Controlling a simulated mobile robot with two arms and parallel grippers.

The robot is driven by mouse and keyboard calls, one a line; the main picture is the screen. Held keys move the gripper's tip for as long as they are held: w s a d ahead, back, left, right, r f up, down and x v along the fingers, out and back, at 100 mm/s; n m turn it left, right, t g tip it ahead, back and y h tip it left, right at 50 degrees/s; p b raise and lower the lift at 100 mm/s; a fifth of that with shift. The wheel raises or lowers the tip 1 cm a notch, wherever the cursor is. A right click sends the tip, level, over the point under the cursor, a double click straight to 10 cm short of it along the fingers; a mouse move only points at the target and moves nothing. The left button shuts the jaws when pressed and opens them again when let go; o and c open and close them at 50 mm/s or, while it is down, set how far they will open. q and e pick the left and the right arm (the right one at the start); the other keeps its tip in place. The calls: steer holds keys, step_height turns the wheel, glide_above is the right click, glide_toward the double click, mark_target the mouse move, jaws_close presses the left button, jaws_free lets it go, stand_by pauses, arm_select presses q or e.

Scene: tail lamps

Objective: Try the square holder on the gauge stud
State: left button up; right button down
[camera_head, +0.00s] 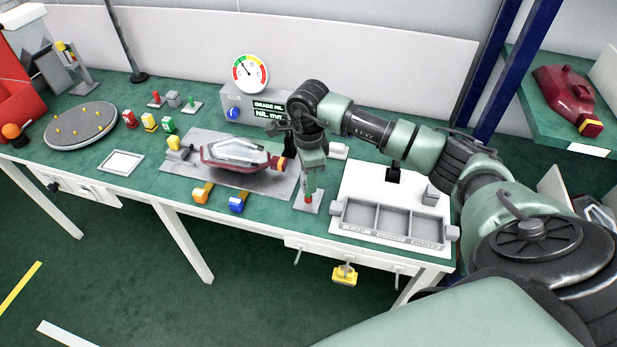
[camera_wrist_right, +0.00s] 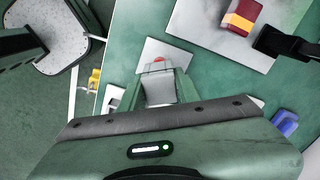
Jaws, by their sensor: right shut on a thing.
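My right gripper (camera_head: 312,178) points down over the front of the bench, just above a small pale plate (camera_head: 316,205) with a red stud (camera_head: 308,198). In the right wrist view its fingers (camera_wrist_right: 158,92) are shut on a grey block (camera_wrist_right: 159,90), which looks like the square holder. The red stud (camera_wrist_right: 158,62) shows just beyond the block, on the pale plate (camera_wrist_right: 178,52). I cannot tell whether block and stud touch. The dial gauge (camera_head: 250,72) stands behind, above a display reading "GRADE NIL". My left gripper is not in view.
A red tail lamp (camera_head: 235,155) lies on a grey plate left of the gripper. Yellow (camera_head: 202,192) and blue (camera_head: 238,202) pieces sit at the front edge. A compartment tray (camera_head: 390,238) and a grey block (camera_head: 431,195) are on the right.

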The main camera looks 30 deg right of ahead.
steer(key=shift+f, duration=0.15)
steer(key=shift+f+b, duration=1.4)
steer(key=shift+f, duration=0.15)
steer(key=shift+r, duration=0.2)
steer(key=shift+r, duration=0.25)
stand_by(1.2)
steer(key=shift+f+b, duration=0.25)
steer(key=shift+b, duration=0.05)
